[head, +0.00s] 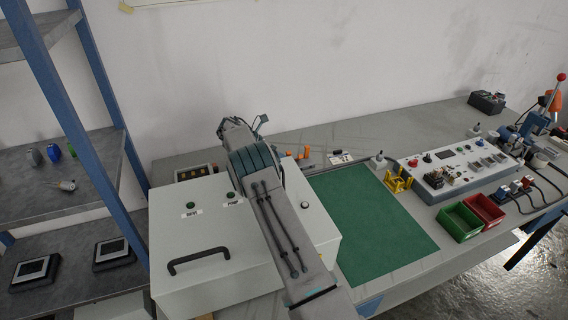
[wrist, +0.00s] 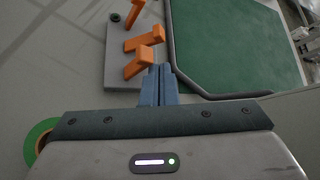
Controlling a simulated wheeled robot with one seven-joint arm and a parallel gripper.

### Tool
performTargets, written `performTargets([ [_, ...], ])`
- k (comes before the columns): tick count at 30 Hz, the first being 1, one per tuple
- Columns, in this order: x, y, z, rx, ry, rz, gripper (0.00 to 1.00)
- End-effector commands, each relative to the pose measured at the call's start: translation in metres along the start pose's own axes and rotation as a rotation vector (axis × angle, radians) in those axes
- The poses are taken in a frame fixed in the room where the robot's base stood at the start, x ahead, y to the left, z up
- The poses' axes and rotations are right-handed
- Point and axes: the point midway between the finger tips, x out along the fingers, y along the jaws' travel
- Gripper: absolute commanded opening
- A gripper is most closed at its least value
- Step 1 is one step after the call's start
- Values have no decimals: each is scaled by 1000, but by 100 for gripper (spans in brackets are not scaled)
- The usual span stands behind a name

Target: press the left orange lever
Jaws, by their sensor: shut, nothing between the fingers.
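In the wrist view, orange levers sit on a grey base plate (wrist: 118,60) in the upper middle. One orange lever (wrist: 138,65) is nearest the fingers, a second orange part (wrist: 146,39) is just above it, and another orange lever (wrist: 133,12) is at the top edge. My gripper (wrist: 158,70) is shut and empty. Its blue-grey fingertips appear beside the right end of the nearest lever; I cannot tell if they touch. In the head view the orange levers (head: 306,153) show small behind my arm, which hides my gripper.
A green mat (head: 368,222) lies to the right of the levers. A white box with a black handle (head: 197,262) stands in front. A yellow stand (head: 397,180), a control panel (head: 460,168), green bin (head: 459,222) and red bin (head: 485,209) are further right. Shelves stand left.

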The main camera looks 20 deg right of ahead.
Motion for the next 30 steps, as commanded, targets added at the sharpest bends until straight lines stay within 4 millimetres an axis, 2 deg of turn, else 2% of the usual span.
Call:
performTargets([
  [8,-8,-6,10,1,0,0,0],
  [20,-10,-6,10,0,0,0,0],
  [25,-29,-10,13,2,0,-1,0],
  [30,-62,-18,17,7,4,-7,0],
])
